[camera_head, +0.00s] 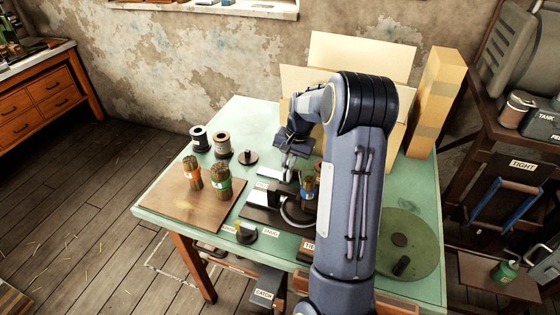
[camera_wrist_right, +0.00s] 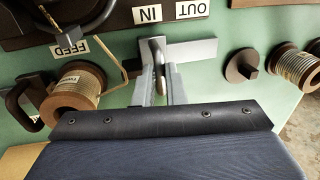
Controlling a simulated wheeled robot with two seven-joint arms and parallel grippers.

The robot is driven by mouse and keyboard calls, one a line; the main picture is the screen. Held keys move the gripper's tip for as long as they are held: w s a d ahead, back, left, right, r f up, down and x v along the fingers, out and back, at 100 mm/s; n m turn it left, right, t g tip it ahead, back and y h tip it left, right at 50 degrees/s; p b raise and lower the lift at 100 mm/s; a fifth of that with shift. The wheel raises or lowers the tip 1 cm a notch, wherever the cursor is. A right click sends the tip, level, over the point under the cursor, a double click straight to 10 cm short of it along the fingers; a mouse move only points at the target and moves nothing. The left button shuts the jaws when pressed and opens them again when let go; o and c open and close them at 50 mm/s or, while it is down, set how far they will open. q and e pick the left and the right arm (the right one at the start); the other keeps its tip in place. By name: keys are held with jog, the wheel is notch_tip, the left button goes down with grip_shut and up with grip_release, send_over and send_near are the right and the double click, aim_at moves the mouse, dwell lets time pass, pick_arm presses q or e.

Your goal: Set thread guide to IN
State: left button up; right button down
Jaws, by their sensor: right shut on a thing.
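The thread guide (camera_wrist_right: 157,50) is a grey metal loop standing against a pale metal bar (camera_wrist_right: 195,51) in the right wrist view. My right gripper (camera_wrist_right: 158,72) has its two fingers closed around the loop, one on each side; it also shows in the head view (camera_head: 291,160) above the green table. An IN label (camera_wrist_right: 147,14) and an OUT label (camera_wrist_right: 188,9) appear upside down beyond the bar. The loop is nearest the right edge of IN, left of OUT. My right arm hides part of the machine in the head view. My left gripper is not in view.
A wooden board (camera_head: 175,208) holds bundles of sticks (camera_head: 221,182). Thread spools (camera_head: 198,140) and a dark knob (camera_head: 248,157) stand behind. Cardboard boxes (camera_head: 360,58) stand at the back; a green disc (camera_head: 400,225) lies right.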

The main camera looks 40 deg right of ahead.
jog(key=shift+s+d, duration=0.15)
jog(key=c, duration=1.5)
grip_release()
jog(key=shift+s, duration=0.15)
jog(key=shift+r, duration=0.15)
notch_tip(320, 180, up, 7)
jog(key=s, duration=0.1)
jog(key=shift+d+r+b, duration=0.2)
jog(key=shift+d+b, duration=0.15)
jog(key=shift+s, duration=0.1)
